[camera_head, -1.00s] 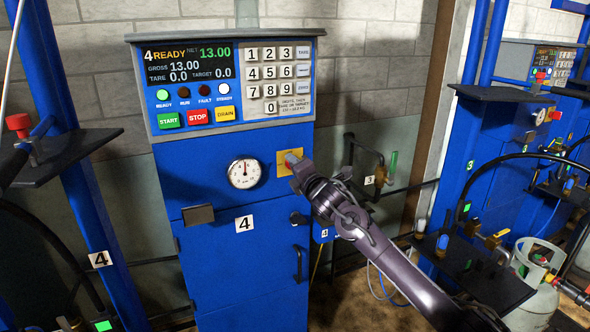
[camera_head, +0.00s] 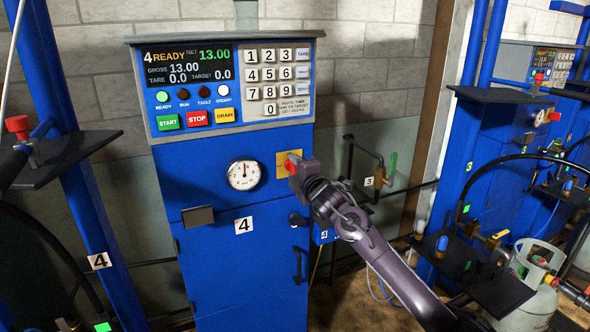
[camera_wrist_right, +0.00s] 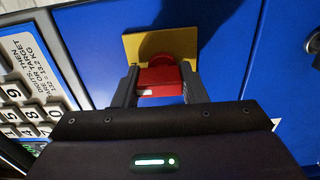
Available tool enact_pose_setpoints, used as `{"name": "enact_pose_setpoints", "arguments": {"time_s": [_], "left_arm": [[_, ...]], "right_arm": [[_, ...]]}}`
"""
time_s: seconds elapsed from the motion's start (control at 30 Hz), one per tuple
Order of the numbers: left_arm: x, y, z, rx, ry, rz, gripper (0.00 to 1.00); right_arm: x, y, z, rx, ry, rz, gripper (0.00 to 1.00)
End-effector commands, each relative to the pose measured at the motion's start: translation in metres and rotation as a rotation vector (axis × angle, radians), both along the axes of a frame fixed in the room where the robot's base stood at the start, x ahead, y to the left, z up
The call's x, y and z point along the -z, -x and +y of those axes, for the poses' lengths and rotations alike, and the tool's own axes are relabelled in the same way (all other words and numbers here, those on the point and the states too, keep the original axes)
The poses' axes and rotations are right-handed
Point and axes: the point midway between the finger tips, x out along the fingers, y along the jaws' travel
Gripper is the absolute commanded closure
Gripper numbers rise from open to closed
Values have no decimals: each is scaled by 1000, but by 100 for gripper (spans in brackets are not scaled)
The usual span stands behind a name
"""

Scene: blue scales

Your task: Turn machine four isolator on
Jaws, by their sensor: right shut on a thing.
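Machine four is a blue cabinet (camera_head: 230,270) with a number 4 label (camera_head: 243,225). Its isolator is a red knob (camera_wrist_right: 160,77) on a yellow plate (camera_wrist_right: 131,48). In the head view the yellow plate (camera_head: 283,170) sits right of the round gauge, and the red knob (camera_head: 289,164) is partly hidden by my gripper. My right gripper (camera_wrist_right: 160,90) is shut on the red knob, one finger on each side of it. It also shows in the head view (camera_head: 293,168). My left gripper is not in view.
Above is a control panel (camera_head: 230,85) reading "4 READY", with its green lamp lit. A round gauge (camera_head: 244,174) is left of the isolator. A black door handle (camera_head: 298,265) is below my right arm.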

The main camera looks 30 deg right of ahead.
Motion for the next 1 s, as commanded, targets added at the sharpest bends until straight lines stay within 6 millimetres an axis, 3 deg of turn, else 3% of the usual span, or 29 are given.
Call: {"name": "enact_pose_setpoints", "arguments": {"time_s": [0.2, 0.23, 0.4, 0.77, 1.0], "left_arm": [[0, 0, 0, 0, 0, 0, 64], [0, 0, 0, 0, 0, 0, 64], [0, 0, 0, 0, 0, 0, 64], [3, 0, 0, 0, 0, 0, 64], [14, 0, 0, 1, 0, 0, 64]], "right_arm": [[2, 0, 1, -1, -3, 3, 85], [2, 0, 1, -1, -3, 3, 59], [1, 0, 0, 0, -2, 2, 40], [2, 6, 0, 0, 0, 1, 40], [4, 39, 2, -1, 2, 1, 40]]}}
